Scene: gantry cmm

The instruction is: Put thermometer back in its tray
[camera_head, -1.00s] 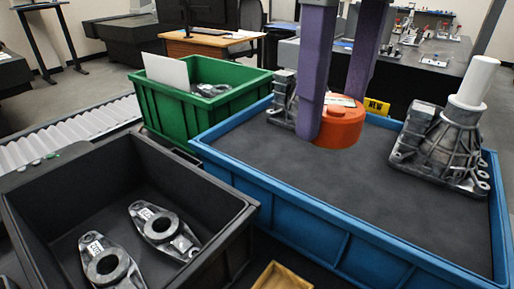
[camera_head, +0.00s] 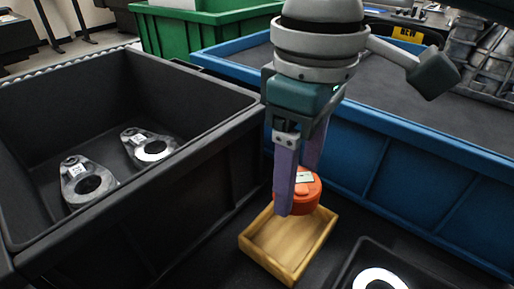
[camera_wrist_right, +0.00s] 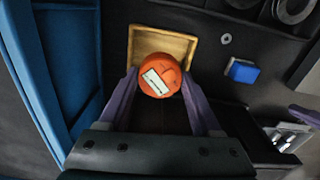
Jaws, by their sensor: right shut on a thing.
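The thermometer is a round orange body with a pale display (camera_head: 297,192); in the right wrist view it (camera_wrist_right: 160,76) sits between my two purple fingers. My right gripper (camera_head: 298,195) is shut on it. The tray, a small wooden box (camera_head: 290,243), lies below and nearer; it also shows in the right wrist view (camera_wrist_right: 190,42).
A black bin (camera_head: 140,240) with two metal parts stands left of the tray. A blue bin (camera_head: 400,180) stands behind and right. A small black tray (camera_head: 345,270) with a ring is at the lower right. A blue block (camera_wrist_right: 242,70) and a washer (camera_wrist_right: 226,38) lie beside the wooden tray.

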